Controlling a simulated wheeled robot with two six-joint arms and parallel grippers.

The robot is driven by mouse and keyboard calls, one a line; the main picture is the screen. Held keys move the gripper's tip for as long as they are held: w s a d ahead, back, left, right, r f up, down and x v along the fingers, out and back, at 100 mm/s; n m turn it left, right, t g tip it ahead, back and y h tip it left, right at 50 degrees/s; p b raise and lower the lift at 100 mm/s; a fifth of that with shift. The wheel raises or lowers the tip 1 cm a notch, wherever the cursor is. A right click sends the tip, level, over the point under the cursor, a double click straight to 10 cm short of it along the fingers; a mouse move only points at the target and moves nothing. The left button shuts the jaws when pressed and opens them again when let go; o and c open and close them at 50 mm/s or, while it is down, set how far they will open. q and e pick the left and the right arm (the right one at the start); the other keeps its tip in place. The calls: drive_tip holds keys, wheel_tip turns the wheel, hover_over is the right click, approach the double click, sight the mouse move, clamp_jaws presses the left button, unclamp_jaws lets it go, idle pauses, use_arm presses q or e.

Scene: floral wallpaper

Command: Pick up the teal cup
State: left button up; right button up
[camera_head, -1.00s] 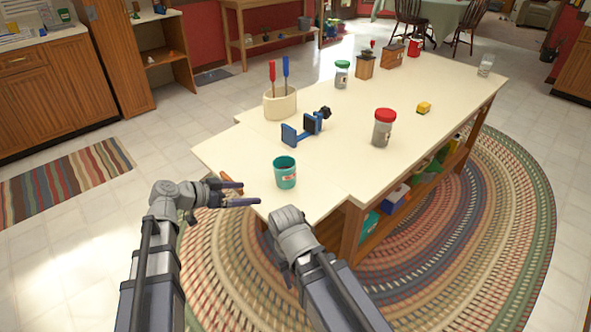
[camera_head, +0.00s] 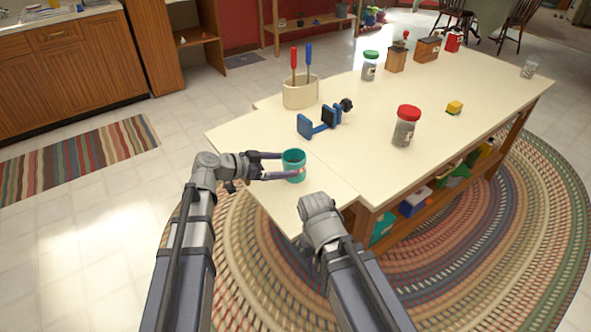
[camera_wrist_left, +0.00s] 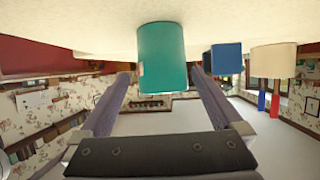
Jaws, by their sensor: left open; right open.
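The teal cup (camera_head: 295,172) stands upright near the left front corner of the cream tabletop (camera_head: 260,196). My left gripper (camera_head: 289,164) is open beside it, with one finger towards the cup's far side and the other across its near side. In the left wrist view the teal cup (camera_wrist_left: 163,57) shows upside down between and beyond the spread fingers of the left gripper (camera_wrist_left: 160,76). I cannot tell whether they touch it. My right gripper (camera_head: 306,250) is low at the table's front edge, its fingers mostly hidden behind my own arm.
A blue clamp (camera_head: 322,121) lies behind the cup. A cream holder (camera_head: 300,94) with red and blue-handled tools stands farther back. A red-lidded jar (camera_head: 404,130) and a yellow block (camera_head: 454,107) are to the right.

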use_arm(q)
drive_tip(key=shift+b+x, duration=1.05)
drive_tip(key=shift+x, duration=1.6)
drive_tip(key=shift+a, duration=0.15)
drive_tip(key=c, duration=1.3)
drive_tip(key=shift+r, duration=0.1)
wheel_tip(320, 180, up, 10)
drive_tip(key=p, duration=1)
